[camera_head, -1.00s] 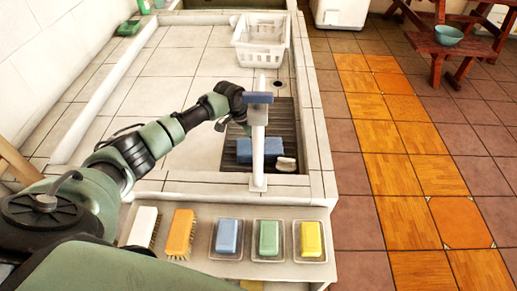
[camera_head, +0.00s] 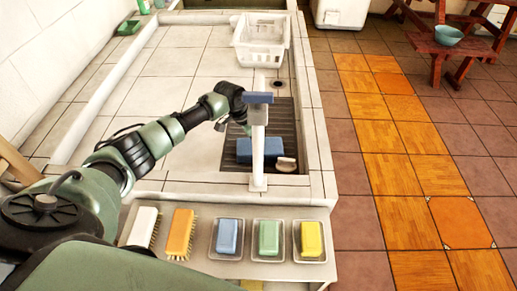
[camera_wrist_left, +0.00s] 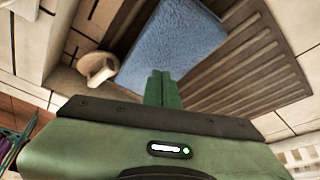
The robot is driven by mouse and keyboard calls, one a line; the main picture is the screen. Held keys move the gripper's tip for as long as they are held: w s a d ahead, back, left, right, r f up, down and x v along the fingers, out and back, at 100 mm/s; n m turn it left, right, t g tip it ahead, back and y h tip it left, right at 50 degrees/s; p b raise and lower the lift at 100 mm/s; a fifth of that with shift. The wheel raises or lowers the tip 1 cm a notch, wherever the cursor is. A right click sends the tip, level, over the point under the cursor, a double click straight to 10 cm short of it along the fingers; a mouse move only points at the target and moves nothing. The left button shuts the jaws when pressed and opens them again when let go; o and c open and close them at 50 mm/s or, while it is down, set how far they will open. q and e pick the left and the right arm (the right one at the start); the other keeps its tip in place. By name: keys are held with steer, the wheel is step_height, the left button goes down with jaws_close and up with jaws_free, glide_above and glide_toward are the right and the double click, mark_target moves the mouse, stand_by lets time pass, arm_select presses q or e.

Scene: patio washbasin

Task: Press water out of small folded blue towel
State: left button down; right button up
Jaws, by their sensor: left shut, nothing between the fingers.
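The small folded blue towel (camera_head: 275,148) lies on the dark ribbed drain board in the basin, partly hidden behind the white post in the head view. It fills the upper middle of the left wrist view (camera_wrist_left: 172,45). My left gripper (camera_wrist_left: 162,78) is shut and empty, its green fingertips at the towel's near edge; I cannot tell whether they touch it. In the head view my left arm reaches in from the left to just above the towel, and the fingers are mostly hidden behind the post. My right gripper does not show.
A white post (camera_head: 258,140) with a blue top stands in front of the towel. A small pale round piece (camera_wrist_left: 97,67) sits beside the towel. The ribbed board (camera_head: 285,115) surrounds it. A white basket (camera_head: 260,41) stands behind. Brushes and soaps line the front ledge (camera_head: 192,205).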

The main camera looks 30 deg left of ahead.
arm_select(q)
steer(key=shift+f+b, duration=0.4)
steer(key=shift+f, duration=0.35)
steer(key=shift+s+d+f, duration=0.1)
steer(key=shift+s+f, duration=0.25)
steer(key=shift+s, duration=0.05)
stand_by(1.8)
steer(key=shift+w+r+p, duration=0.1)
steer(key=shift+r+p, duration=0.45)
step_height(320, 180, up, 8)
steer(key=p, duration=0.6)
steer(key=shift+w+f, duration=0.25)
steer(key=shift+w, duration=0.1)
